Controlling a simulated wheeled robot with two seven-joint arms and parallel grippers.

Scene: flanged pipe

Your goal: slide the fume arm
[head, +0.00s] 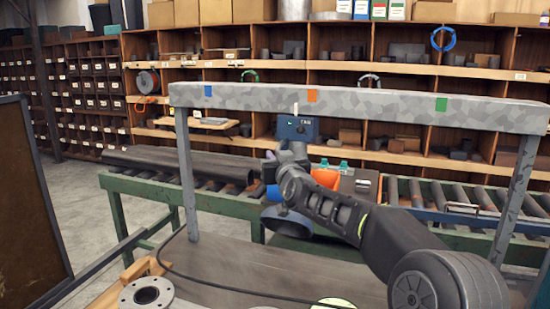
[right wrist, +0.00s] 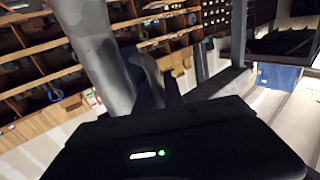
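A mottled grey overhead beam (head: 380,106) runs across the head view on two posts, with a blue mark (head: 208,91), an orange mark (head: 312,95) and a green mark (head: 441,104). A small blue carriage box (head: 297,127) sits at its lower edge, slightly left of the orange mark. A dark round hood (head: 287,221) shows below the box; my arm partly hides how they connect. My right gripper (head: 291,153) is just below the box, at or near it; contact and its fingers are unclear. In the right wrist view, mottled grey metal (right wrist: 95,50) passes close by. My left gripper is out of view.
A bench surface (head: 225,265) below holds a round metal flange (head: 146,294) and a dark cable. Behind are a green-framed roller conveyor (head: 119,212) with a dark pipe (head: 180,163), an orange object (head: 325,178), and wooden shelves. A dark panel (head: 30,200) stands at left.

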